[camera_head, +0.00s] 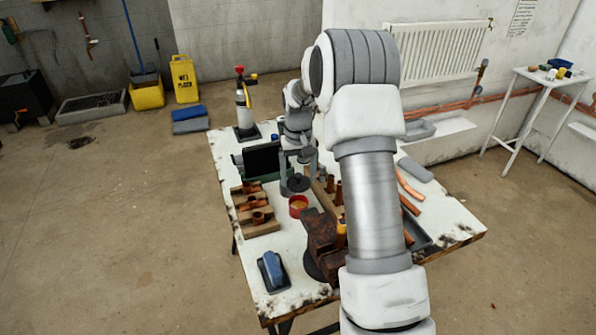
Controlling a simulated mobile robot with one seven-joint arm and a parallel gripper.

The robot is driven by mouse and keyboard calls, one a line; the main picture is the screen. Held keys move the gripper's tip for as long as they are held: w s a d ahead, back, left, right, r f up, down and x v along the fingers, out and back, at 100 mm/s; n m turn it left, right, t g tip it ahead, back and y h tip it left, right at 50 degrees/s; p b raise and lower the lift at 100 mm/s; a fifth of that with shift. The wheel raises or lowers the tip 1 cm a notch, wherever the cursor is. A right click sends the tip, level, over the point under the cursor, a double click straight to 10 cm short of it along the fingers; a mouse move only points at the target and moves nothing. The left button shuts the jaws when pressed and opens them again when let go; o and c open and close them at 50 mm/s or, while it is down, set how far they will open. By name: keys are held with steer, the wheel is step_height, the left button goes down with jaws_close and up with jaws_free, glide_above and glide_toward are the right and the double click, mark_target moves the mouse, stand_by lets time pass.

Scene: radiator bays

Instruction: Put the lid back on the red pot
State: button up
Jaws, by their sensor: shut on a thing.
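The red pot (298,206) stands open on the white worktable, with tan contents showing inside its rim. A dark round lid (298,184) shows just behind the pot in the picture, beneath my gripper (297,172). My gripper points down and is shut on the lid. The lid is not over the pot's opening as seen here. I cannot tell how high it is above the table. Its grip point is small and partly hidden by the fingers.
Wooden blocks with copper fittings (255,217) stand left of the pot. A brown vise-like block (321,240) is close in front. A torch on a bottle (243,105) stands at the back corner. A blue object on a dark tray (272,270) lies at the front left.

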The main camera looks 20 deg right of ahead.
steer(key=shift+f+b, duration=1.9)
steer(key=shift+f, duration=1.15)
steer(key=shift+f, duration=0.2)
steer(key=o, duration=1.1)
steer(key=shift+r+p, duration=2.55)
steer(key=shift+r, duration=1)
steer(key=shift+c, duration=0.3)
